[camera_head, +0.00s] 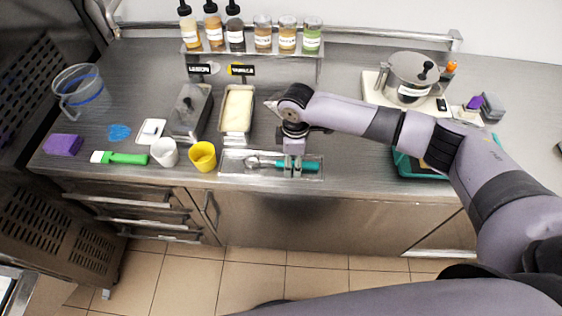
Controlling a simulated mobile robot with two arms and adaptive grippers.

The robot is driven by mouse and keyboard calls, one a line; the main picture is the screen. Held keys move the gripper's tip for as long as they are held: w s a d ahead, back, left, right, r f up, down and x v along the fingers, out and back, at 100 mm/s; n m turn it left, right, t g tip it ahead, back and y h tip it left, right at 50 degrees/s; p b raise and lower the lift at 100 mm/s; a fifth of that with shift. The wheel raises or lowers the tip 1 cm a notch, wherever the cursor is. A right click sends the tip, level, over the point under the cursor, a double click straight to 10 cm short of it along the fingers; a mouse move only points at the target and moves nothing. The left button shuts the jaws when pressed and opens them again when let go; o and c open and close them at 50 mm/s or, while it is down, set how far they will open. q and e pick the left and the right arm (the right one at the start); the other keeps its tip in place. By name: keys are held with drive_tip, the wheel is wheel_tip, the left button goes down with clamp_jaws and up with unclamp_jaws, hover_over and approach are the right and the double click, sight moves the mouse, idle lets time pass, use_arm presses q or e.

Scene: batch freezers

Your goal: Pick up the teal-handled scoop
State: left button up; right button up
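The teal-handled scoop lies across a shallow metal tray (228,165) at the front of the steel counter. Its metal bowl points left and its teal handle (310,166) points right. My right gripper (292,168) reaches down from above, with its fingers at the left part of the handle, and they hide some of it. Whether the fingers are closed on the handle or only around or over it, I cannot tell. My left gripper is not in view.
A yellow cup (203,156) and a white cup (163,152) stand left of the tray. A green-handled tool (125,158) lies further left. A pan of pale contents (237,110) stands behind. A pot (410,76) stands at the back right. The counter's front edge is close.

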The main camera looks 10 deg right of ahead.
clamp_jaws()
idle(0.3)
drive_tip(key=shift+r, duration=0.1)
